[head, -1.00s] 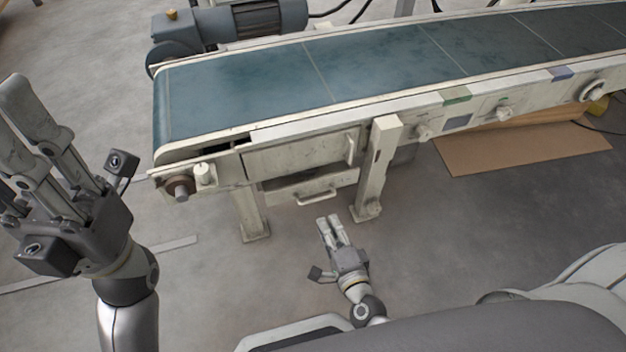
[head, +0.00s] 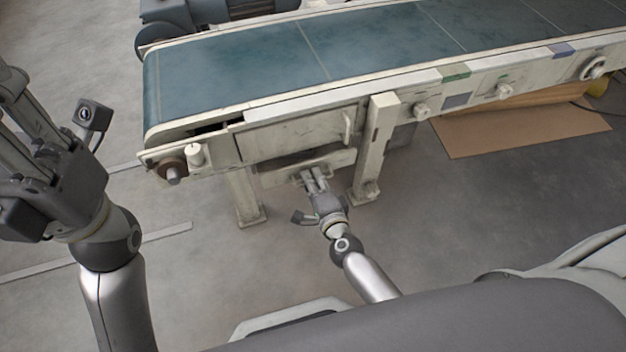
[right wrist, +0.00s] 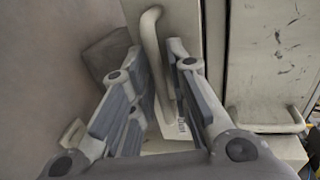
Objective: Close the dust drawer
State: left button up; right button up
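The dust drawer (head: 277,179) is a pale, scuffed front low under the conveyor's near end. A dark gap above it shows it standing a little out. My right gripper (head: 309,176) is at the middle of the drawer front and hides most of its handle. In the right wrist view the pale bar handle (right wrist: 151,38) runs between the two fingers of the right gripper (right wrist: 158,70). The fingers stand apart; firm contact on the bar is not clear. My left gripper (head: 15,110) is raised at the left, open and empty, partly cut off by the picture edge.
The conveyor (head: 235,75) with its blue-green belt overhangs the drawer. A frame leg (head: 372,150) stands close right of my right gripper, another leg (head: 246,195) at the left. A cardboard sheet (head: 520,130) lies on the right. The floor in front is clear.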

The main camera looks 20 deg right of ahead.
aim_at(307, 167)
jog(key=shift+c, duration=0.2)
grip_shut()
jog(key=shift+w, duration=0.2)
jog(key=x, duration=0.3)
jog(key=shift+w+r, duration=0.25)
jog(key=shift+r, duration=0.05)
jog(key=shift+w, duration=0.2)
jog(key=shift+r, duration=0.1)
jog(key=shift+o, duration=0.2)
grip_release()
jog(key=shift+w, duration=0.1)
